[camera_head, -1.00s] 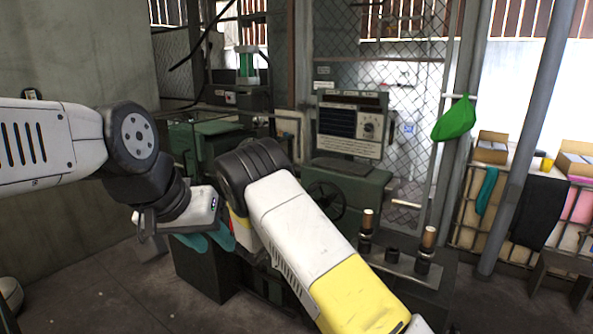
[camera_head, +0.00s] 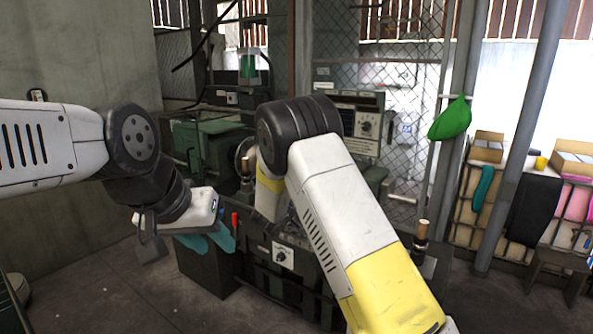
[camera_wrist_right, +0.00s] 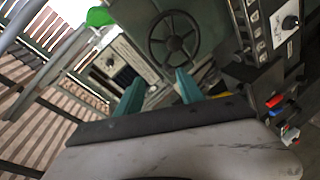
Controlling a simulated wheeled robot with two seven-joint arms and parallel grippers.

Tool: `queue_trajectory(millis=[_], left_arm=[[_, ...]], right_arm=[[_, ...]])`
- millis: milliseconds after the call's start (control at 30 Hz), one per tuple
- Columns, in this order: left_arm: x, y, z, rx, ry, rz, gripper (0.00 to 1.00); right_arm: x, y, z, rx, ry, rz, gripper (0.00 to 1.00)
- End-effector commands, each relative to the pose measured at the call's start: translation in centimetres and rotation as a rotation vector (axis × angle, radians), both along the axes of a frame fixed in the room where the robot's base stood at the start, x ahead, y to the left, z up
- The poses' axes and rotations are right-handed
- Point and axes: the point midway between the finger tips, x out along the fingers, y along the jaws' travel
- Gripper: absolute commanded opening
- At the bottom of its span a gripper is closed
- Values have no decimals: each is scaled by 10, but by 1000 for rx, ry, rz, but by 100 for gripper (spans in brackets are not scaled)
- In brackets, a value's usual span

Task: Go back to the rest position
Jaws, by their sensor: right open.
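My left gripper (camera_head: 213,246) hangs below its white wrist housing at the left of the head view. Its two teal fingers point down, stand a little apart and show nothing between them. My right gripper (camera_wrist_right: 159,78) shows in the right wrist view with two teal fingers spread apart and nothing between them. In the head view it is hidden behind my right arm's black elbow and white-and-yellow link. The task names no object.
A green machine with a control panel (camera_head: 365,122) and handwheel (camera_wrist_right: 173,37) stands ahead. A dark cabinet with a dial (camera_head: 283,256) is beyond my right arm. A green bag (camera_head: 451,119) hangs by a post. Boxes (camera_head: 486,147) stand at right. Floor at lower left is clear.

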Motion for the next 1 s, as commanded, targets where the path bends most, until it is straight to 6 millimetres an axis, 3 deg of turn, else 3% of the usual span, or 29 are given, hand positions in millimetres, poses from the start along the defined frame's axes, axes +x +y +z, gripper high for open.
queue_trajectory(millis=[167,267,467,600,733,867,1000], left_arm=[[0,0,0,0,0,0,36],[0,0,0,0,0,0,36],[0,0,0,0,0,0,36],[0,0,0,0,0,0,36],[0,0,0,0,0,0,36],[0,0,0,0,0,0,36],[0,0,0,0,0,0,36]], right_arm=[[-4,-7,35,247,17,66,45],[-16,-11,63,433,42,118,45],[-71,-16,119,768,131,213,45],[-128,-23,150,946,221,247,45],[-192,-35,169,1063,314,245,45],[-263,-50,175,1134,413,199,45],[-339,-72,167,1166,501,91,45]])
